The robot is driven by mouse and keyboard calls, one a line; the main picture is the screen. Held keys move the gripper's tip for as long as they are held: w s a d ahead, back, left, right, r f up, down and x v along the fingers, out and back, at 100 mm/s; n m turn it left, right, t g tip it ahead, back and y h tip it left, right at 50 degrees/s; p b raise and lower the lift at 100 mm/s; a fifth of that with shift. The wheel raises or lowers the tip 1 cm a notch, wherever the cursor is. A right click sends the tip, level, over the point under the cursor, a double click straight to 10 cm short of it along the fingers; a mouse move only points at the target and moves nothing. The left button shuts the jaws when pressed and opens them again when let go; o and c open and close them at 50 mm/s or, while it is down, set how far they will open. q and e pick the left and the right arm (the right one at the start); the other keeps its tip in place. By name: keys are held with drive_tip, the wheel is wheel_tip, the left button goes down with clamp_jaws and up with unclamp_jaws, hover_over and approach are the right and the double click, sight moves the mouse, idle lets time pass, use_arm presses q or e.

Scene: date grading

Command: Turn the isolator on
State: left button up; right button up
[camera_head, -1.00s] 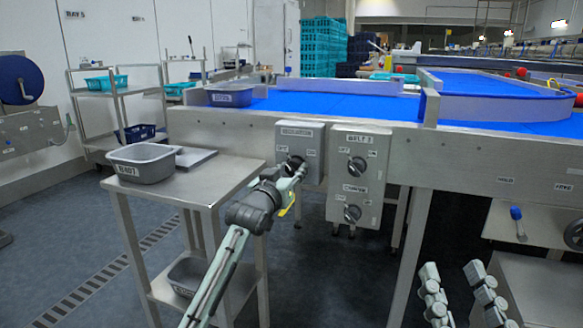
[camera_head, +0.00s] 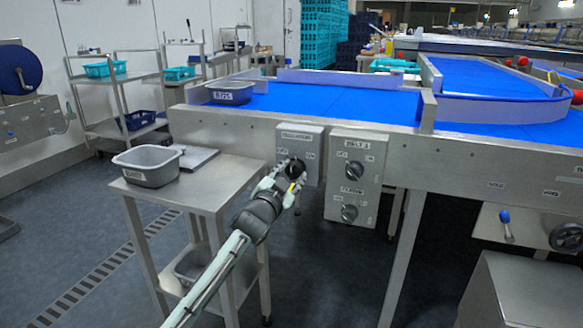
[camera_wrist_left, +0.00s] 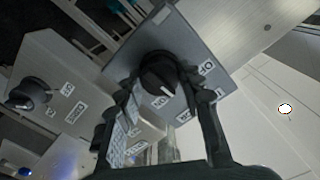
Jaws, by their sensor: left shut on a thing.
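The isolator (camera_head: 313,143) is a grey box on the side of the conveyor frame, with a label along its top and a black rotary knob. My left gripper (camera_head: 292,172) reaches up to it from below and is shut on the knob. In the left wrist view the black isolator knob (camera_wrist_left: 160,75) sits between the two fingers of the left gripper (camera_wrist_left: 168,92). Labels show on either side of the knob; one seems to read OFF. The exact knob setting is hard to read. My right gripper is not in view.
A second grey box (camera_head: 356,147) with two black knobs is just right of the isolator. A steel table (camera_head: 222,178) with a grey tub (camera_head: 147,176) stands left of my arm. The blue conveyor belt (camera_head: 300,105) runs above.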

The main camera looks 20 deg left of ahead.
use_arm(q)
drive_tip(key=m+p, duration=0.3)
drive_tip(key=m, duration=0.2)
drive_tip(key=shift+r+m, duration=0.1)
drive_tip(key=shift+m, duration=0.3)
drive_tip(key=shift+m+p, duration=0.6)
drive_tip(key=shift+m, duration=1.2)
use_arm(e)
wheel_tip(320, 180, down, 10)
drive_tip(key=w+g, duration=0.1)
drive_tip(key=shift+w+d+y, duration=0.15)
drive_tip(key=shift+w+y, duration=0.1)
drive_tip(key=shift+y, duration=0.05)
use_arm(q)
drive_tip(key=o, duration=1.2)
drive_tip(key=shift+c, duration=0.2)
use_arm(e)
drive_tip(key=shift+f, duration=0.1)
use_arm(q)
drive_tip(key=s, duration=1.2)
drive_tip(key=shift+a, duration=0.2)
